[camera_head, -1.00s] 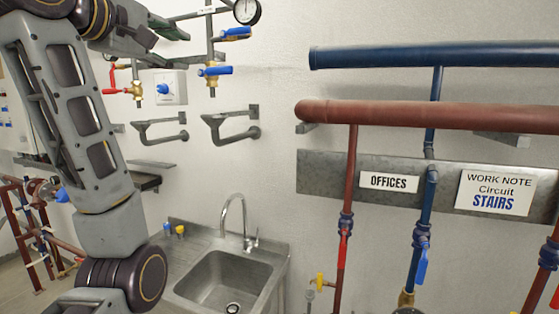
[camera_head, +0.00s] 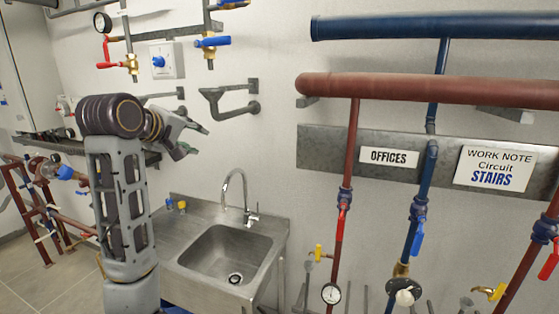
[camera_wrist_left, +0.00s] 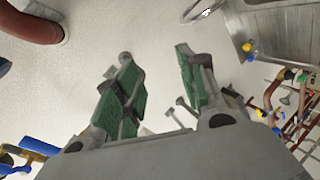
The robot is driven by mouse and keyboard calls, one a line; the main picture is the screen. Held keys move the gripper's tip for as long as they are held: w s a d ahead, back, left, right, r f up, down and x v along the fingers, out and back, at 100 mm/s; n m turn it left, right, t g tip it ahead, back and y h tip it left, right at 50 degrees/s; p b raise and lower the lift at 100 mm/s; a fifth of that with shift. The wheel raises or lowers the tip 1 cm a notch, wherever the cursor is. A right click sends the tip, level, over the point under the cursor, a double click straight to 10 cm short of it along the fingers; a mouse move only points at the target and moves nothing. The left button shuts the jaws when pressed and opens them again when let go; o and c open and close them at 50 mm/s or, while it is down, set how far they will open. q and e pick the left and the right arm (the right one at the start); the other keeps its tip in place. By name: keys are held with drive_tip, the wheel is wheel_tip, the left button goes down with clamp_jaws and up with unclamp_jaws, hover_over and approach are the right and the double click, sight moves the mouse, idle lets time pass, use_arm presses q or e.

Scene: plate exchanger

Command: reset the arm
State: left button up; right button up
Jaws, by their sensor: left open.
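My left arm rises at the left of the head view, its forearm upright and its wrist bent to the right. My left gripper (camera_head: 194,138) is in front of the wall, above and left of the sink. Its jaws are apart. In the left wrist view the two green-padded fingers of the left gripper (camera_wrist_left: 158,85) stand wide apart with nothing between them. My right arm and gripper are not in view.
A steel sink (camera_head: 190,225) with a tap stands below the gripper. A grey wall bracket (camera_head: 230,104) is close to its right. Valves with a blue handle (camera_head: 213,41) and a red handle (camera_head: 108,65) hang above. Blue pipe (camera_head: 430,29) and red pipe (camera_head: 430,88) run at the right.

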use_arm(q)
drive_tip(key=s+f+m+g+y, duration=0.1)
drive_tip(key=s+f+m+g, duration=0.2)
drive_tip(key=f, duration=1.3)
drive_tip(key=s+f+m+g+y, duration=0.15)
drive_tip(key=s+f, duration=0.35)
drive_tip(key=f, duration=1.2)
drive_tip(key=s+f+m+g, duration=0.5)
drive_tip(key=s+f+m, duration=0.3)
drive_tip(key=s+f, duration=1.45)
drive_tip(key=s+f+g, duration=0.1)
drive_tip(key=s+f, duration=0.1)
drive_tip(key=f, duration=1.3)
drive_tip(key=s+f, duration=0.2)
drive_tip(key=f, duration=1.3)
drive_tip(key=s+a+f, duration=0.2)
drive_tip(key=s+f, duration=0.8)
drive_tip(key=s, duration=0.1)
drive_tip(key=s+a+f+g, duration=0.1)
drive_tip(key=s+a+f, duration=0.1)
drive_tip(key=s+f, duration=0.9)
drive_tip(key=shift+s, duration=0.4)
